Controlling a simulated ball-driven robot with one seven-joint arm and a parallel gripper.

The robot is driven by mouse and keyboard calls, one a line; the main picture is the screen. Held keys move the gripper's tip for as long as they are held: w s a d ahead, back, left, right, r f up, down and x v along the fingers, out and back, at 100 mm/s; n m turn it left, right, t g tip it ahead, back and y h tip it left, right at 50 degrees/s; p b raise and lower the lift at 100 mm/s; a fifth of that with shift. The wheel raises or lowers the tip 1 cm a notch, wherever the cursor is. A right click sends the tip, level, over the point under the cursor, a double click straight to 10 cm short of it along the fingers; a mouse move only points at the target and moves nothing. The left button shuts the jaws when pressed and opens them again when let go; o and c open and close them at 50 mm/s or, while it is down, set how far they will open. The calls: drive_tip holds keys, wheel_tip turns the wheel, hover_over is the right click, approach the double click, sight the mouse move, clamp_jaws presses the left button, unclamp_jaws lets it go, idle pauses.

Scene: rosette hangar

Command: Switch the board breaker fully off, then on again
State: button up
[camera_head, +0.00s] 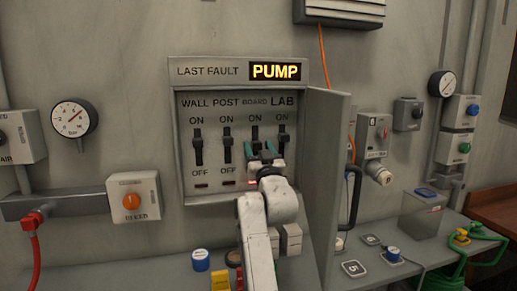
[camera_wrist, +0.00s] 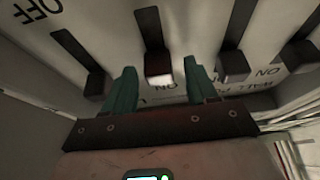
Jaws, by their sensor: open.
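The breaker panel (camera_head: 188,180) is on the wall, with levers labelled WALL, POST, BOARD and LAB, ON above and OFF below. The board breaker (camera_head: 255,133) is third from the left; its lower part is hidden behind my gripper (camera_head: 263,152). In the wrist view, which looks upside down, the board breaker (camera_wrist: 158,72) has its knob at the ON end of its slot. My gripper (camera_wrist: 162,88) is open, its green fingers apart on either side of that lever. I cannot tell whether they touch it.
The neighbouring LAB lever (camera_head: 281,138) and POST lever (camera_head: 227,146) stand close by on each side. An open panel door (camera_head: 325,165) juts out at the right. A display (camera_head: 275,71) above reads PUMP. A shelf below holds a blue-capped jar (camera_head: 201,261) and other small items.

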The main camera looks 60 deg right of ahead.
clamp_jaws()
idle(0.5)
